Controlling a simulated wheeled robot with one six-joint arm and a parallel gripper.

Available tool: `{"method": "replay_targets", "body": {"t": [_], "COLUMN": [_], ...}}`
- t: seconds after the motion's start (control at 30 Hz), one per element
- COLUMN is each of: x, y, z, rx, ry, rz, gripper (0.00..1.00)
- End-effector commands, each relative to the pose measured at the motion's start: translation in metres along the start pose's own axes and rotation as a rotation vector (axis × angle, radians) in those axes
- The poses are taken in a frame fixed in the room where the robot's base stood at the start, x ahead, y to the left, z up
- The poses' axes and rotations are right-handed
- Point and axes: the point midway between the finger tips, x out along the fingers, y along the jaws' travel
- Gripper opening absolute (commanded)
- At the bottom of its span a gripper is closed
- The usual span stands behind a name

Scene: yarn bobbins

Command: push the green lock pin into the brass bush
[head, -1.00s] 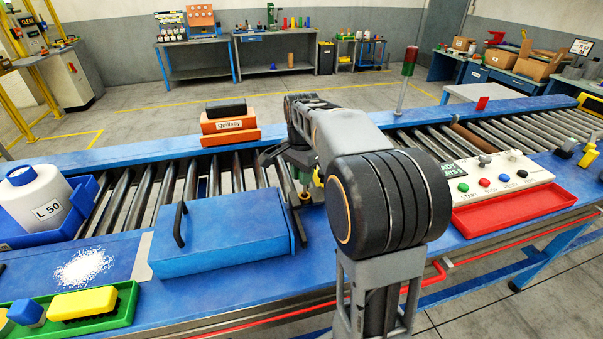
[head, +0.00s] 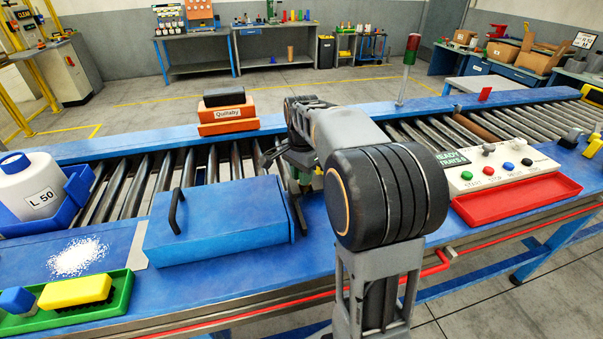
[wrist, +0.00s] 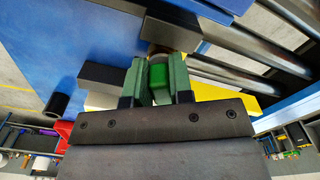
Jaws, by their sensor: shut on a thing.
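The green lock pin (wrist: 160,76) shows in the wrist view between the two grey-green fingers of my gripper (wrist: 157,72), which is shut on it. A brownish, brass-coloured round part (wrist: 160,49), likely the brass bush, shows just beyond the pin's far end. I cannot tell how deep the pin sits in it. In the head view my gripper (head: 303,178) is low over the conveyor's near side, right of the blue lidded box (head: 218,224). The pin and bush are mostly hidden there by my arm.
An orange block labelled Quitaby (head: 227,114) stands on the far side of the rollers. A control panel (head: 497,166) and red tray (head: 518,197) lie to the right. A white bottle (head: 33,187) and green tray (head: 118,294) are on the left.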

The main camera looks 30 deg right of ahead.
Motion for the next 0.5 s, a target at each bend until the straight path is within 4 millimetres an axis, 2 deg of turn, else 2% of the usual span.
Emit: {"method": "replay_targets", "body": {"t": [0.33, 0.37, 0.5], "x": [0.0014, 0.0014, 0.0013], "y": [-0.0001, -0.0001, -0.0001], "z": [0.0, 0.0, 0.0], "rx": [0.0, 0.0, 0.0], "ry": [0.0, 0.0, 0.0], "rz": [0.0, 0.0, 0.0], "gripper": [0.0, 0.22, 0.35]}}
